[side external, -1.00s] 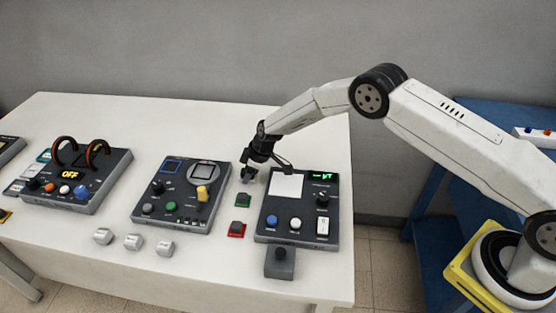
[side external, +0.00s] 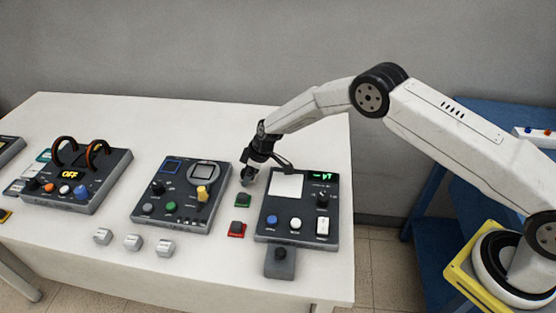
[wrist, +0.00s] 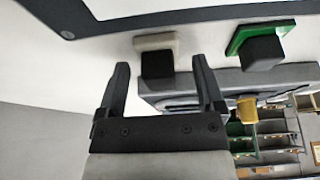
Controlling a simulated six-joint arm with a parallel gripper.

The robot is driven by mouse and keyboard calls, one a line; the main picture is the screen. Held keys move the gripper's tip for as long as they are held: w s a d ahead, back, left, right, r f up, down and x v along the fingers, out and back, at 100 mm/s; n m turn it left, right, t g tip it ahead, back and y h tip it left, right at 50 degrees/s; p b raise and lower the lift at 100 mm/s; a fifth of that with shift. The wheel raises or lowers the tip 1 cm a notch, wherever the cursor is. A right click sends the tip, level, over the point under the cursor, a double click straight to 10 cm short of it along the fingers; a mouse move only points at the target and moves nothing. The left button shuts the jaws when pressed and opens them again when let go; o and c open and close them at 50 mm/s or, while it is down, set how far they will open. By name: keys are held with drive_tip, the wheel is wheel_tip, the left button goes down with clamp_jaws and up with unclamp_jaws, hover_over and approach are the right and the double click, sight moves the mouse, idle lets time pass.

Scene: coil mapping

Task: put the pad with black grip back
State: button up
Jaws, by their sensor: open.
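A pale pad with a black grip (wrist: 157,58) stands between the tips of my open gripper's fingers in the wrist view. The pad's pale top edge shows beyond the grip. My gripper (side external: 247,181) points down at the table, behind the green pad (side external: 243,200), in the side view. It mostly hides the pale pad there. In the wrist view my gripper (wrist: 160,75) has its two dark fingers on either side of the black grip, with gaps. The green pad with a dark grip (wrist: 262,48) lies to the right, outside the fingers.
A red pad (side external: 236,229) lies in front of the green one. A device with a white sheet (side external: 286,186) stands close right; a panel with a round dial (side external: 183,194) stands left. Several grey blocks (side external: 133,242) lie at the front. The table behind the panels is clear.

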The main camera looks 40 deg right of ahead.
drive_tip(key=v, duration=1.1)
drive_tip(key=shift+s+r, duration=0.15)
drive_tip(key=shift+r, duration=0.2)
drive_tip(key=shift+d, duration=0.15)
idle(0.3)
drive_tip(key=s+d+r+m+h, duration=0.1)
drive_tip(key=s+d+r+m, duration=0.2)
drive_tip(key=s, duration=0.7)
drive_tip(key=s+d+r+m+h, duration=0.1)
drive_tip(key=s+d+r+m, duration=0.2)
drive_tip(key=s, duration=0.7)
drive_tip(key=s+d+r+m+h, duration=0.1)
drive_tip(key=s+d+r+m, duration=0.2)
drive_tip(key=s, duration=0.7)
drive_tip(key=shift+s+d+g, duration=0.2)
drive_tip(key=shift+d+g, duration=0.1)
drive_tip(key=shift+d, duration=0.15)
